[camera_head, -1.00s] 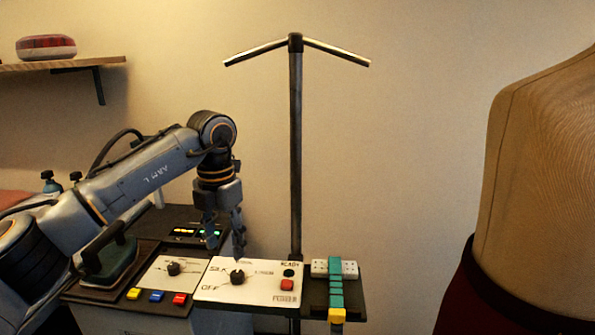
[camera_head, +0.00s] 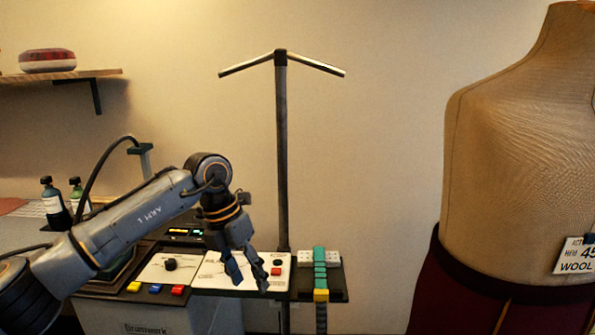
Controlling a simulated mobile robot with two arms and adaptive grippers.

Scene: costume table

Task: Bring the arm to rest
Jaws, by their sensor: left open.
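My left arm comes in from the lower left. My left gripper (camera_head: 249,270) is open and empty, pointing down in front of the white control panel (camera_head: 212,274). Its fingers hide the panel's middle, where the large dial was seen earlier. I cannot tell whether the fingers touch the panel. A red button (camera_head: 276,271) shows just right of the fingers. My right gripper is not in view.
A dress form (camera_head: 520,150) with a tag stands at the right. A pole (camera_head: 282,150) with a slanted crossbar rises behind the panel. Dark bottles (camera_head: 52,200) stand at the left, and a teal strip (camera_head: 319,268) lies right of the panel.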

